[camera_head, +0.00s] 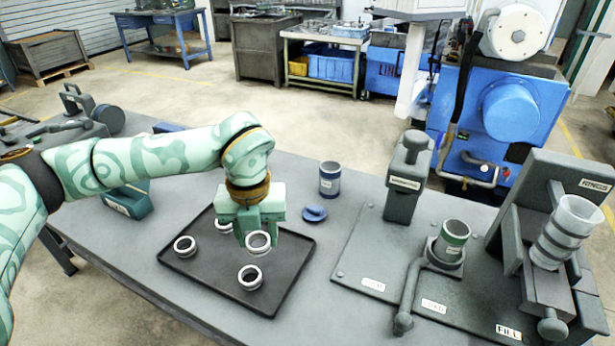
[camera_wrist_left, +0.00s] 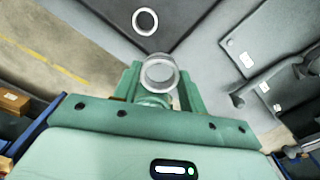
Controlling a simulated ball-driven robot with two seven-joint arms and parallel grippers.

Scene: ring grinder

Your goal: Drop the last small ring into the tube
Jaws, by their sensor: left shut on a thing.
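My left gripper (camera_head: 258,238) is shut on a small silver-white ring (camera_head: 259,244) and holds it above the dark tray. In the left wrist view the held ring (camera_wrist_left: 159,73) shows between the fingers. More rings lie on the tray: one at the left (camera_head: 185,246), one near the front (camera_head: 250,277), and one (camera_head: 223,226) partly hidden by the gripper. A translucent tube (camera_head: 570,222) with dark bands stands in the fixture marked RINGS at the right, well away from the gripper. Its inside is not clear. My right gripper is not in view.
The tray (camera_head: 287,288) lies on the grey table (camera_head: 335,225). A blue-banded cup (camera_head: 329,179) and a blue lid-like piece (camera_head: 314,213) stand behind it. A green-banded cup (camera_head: 452,243), a lever (camera_head: 406,300) and a grey post (camera_head: 408,180) stand on the fixture plate.

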